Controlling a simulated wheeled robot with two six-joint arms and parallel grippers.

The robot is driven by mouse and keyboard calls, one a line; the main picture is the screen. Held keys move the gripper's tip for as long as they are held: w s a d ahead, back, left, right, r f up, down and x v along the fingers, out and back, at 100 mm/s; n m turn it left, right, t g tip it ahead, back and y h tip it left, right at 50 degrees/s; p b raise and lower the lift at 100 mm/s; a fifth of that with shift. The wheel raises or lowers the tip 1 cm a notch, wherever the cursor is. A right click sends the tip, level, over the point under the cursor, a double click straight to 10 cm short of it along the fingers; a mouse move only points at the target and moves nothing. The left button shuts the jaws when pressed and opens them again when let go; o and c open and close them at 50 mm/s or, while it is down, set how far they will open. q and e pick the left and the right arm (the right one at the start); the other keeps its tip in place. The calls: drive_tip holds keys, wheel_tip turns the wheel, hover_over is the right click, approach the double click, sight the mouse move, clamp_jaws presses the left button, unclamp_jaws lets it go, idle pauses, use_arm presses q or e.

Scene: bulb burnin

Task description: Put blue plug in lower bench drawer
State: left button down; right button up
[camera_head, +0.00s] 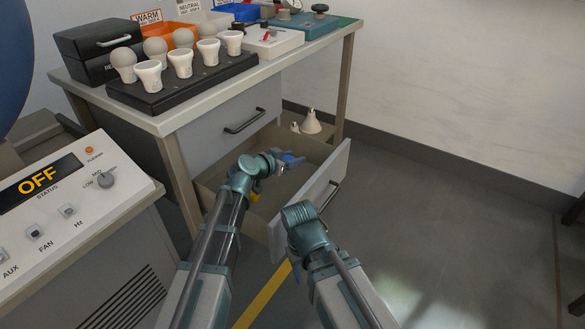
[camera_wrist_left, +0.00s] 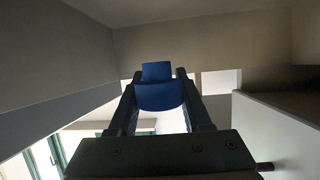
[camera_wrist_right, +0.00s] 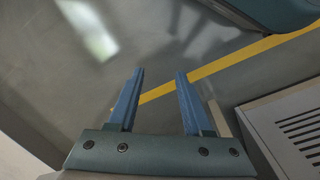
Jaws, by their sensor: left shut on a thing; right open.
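The lower bench drawer (camera_head: 343,165) is pulled open under the bench, with its front panel toward the right. My left gripper (camera_head: 290,160) is over the drawer opening and shut on the blue plug (camera_wrist_left: 158,88). In the left wrist view the plug sits between both fingers, with drawer walls around it. In the head view the plug (camera_head: 292,160) is a small blue shape, partly hidden by the gripper. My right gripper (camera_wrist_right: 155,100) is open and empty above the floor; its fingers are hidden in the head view.
The upper drawer (camera_head: 220,130) is shut. A black bulb rack (camera_head: 180,92) stands on the bench. A control console (camera_head: 75,215) stands at left. Floor at right is clear.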

use_arm(q)
drive_tip(key=shift+f+b, duration=0.7)
drive_tip(key=shift+f, duration=0.5)
use_arm(e)
drive_tip(key=shift+f, duration=1.2)
use_arm(q)
drive_tip(key=shift+f+b, duration=0.65)
use_arm(e)
drive_tip(key=shift+f, duration=0.65)
use_arm(q)
drive_tip(key=shift+c, duration=1.7)
unclamp_jaws()
drive_tip(key=shift+r, duration=0.1)
use_arm(e)
drive_tip(key=shift+r, duration=0.15)
